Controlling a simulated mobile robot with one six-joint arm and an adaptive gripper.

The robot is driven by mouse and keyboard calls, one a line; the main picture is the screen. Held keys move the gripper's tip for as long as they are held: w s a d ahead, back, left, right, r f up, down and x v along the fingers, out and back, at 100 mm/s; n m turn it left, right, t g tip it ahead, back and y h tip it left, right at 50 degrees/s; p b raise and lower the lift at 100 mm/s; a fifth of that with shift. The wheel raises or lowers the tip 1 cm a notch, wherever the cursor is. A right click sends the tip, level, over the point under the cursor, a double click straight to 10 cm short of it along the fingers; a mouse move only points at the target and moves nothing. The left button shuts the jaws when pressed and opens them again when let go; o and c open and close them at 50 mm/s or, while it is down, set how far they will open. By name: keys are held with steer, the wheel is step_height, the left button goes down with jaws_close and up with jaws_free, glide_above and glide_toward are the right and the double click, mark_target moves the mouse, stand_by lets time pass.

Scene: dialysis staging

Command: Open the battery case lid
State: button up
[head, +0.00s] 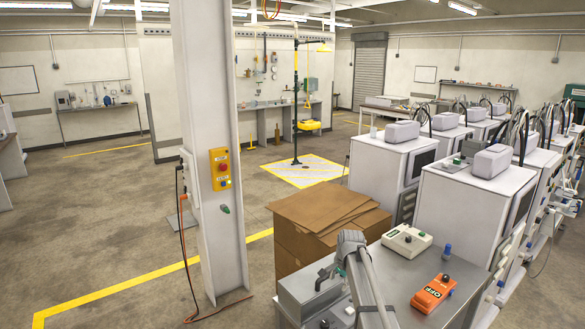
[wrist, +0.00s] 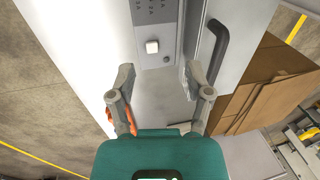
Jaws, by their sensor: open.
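A grey metal case (head: 305,291), which looks like the battery case, stands at the near left end of the metal table in the head view. Its top looks flat and closed there. A dark bar handle (wrist: 217,50) lies right of the panel. My gripper (wrist: 159,76) is open and empty, its fingertips short of the panel and left of the handle. In the head view my gripper (head: 327,278) is over the case, partly hidden by my arm.
An orange labelled device (head: 433,293), a beige box with a green label (head: 407,240) and a blue-capped item (head: 447,250) share the table. Cardboard boxes (head: 325,215) stand behind it. White machines (head: 470,205) line the right. A white column (head: 210,120) rises at left.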

steer(key=s+f+n+b, duration=0.3)
steer(key=s, duration=0.6)
steer(key=s+f+n+g+b, duration=0.1)
steer(key=s+f+n+b, duration=0.2)
steer(key=s, duration=0.6)
steer(key=s+d+f+n+h+b, duration=0.1)
steer(key=s+f+n+b, duration=0.2)
steer(key=s, duration=0.6)
steer(key=shift+s+f+n+g, duration=0.35)
steer(key=shift+f+n+g, duration=0.05)
steer(key=shift+f+n, duration=0.3)
steer(key=shift+c, duration=0.2)
